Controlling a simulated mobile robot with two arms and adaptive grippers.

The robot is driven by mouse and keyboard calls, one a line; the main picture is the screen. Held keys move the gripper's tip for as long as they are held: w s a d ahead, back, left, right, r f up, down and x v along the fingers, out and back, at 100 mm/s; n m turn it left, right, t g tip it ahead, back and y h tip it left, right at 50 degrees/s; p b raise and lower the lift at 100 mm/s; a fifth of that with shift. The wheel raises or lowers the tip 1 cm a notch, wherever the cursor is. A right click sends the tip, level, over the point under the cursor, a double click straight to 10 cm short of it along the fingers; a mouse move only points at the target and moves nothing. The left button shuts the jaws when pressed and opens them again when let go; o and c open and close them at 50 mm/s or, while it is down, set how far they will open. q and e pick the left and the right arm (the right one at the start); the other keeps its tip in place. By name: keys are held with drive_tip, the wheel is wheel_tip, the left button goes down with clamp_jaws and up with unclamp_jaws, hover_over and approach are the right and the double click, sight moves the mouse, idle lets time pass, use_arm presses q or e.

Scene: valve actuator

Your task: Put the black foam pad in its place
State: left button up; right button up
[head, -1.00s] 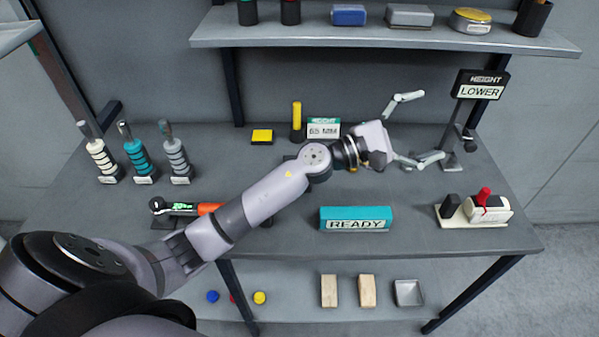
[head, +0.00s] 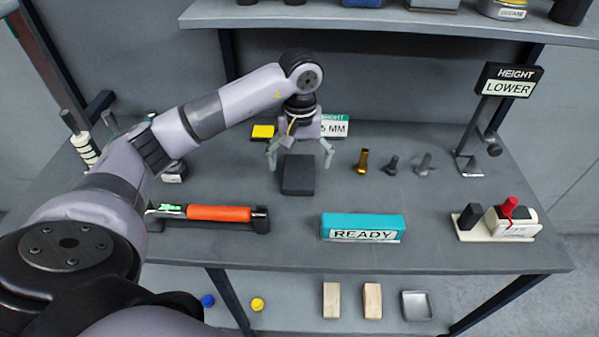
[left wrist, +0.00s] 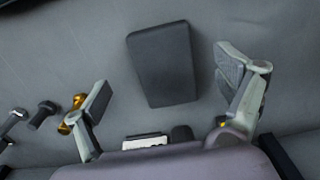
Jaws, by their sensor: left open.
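The black foam pad (head: 298,174) is a dark rectangular block lying on the grey bench near its middle. It also shows in the left wrist view (left wrist: 162,64), lying between the finger lines and ahead of the fingertips. My left gripper (head: 300,160) points down at the pad in the head view, its fingers spread wide on either side of the pad's far part. In the left wrist view the open left gripper (left wrist: 165,85) shows clear gaps to the pad on both sides. The pad's marked place cannot be told. My right gripper is not in view.
Brass and dark fittings (head: 361,162) stand right of the pad. A teal READY block (head: 362,227), an orange-handled tool (head: 218,213) and a red-topped device (head: 510,212) line the front. A yellow block (head: 262,132) is behind. A sign (head: 508,80) stands at right.

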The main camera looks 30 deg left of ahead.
sight(299, 178)
use_arm(q)
drive_tip(key=f+p, duration=0.1)
drive_tip(key=f, duration=0.3)
drive_tip(key=shift+s+a+f+p, duration=0.1)
drive_tip(key=shift+a+f+p, duration=0.1)
drive_tip(key=shift+f+p, duration=0.15)
drive_tip(key=shift+f, duration=0.5)
drive_tip(key=shift+c, duration=0.6)
drive_tip(key=c, duration=1.1)
drive_tip(key=shift+r, duration=0.2)
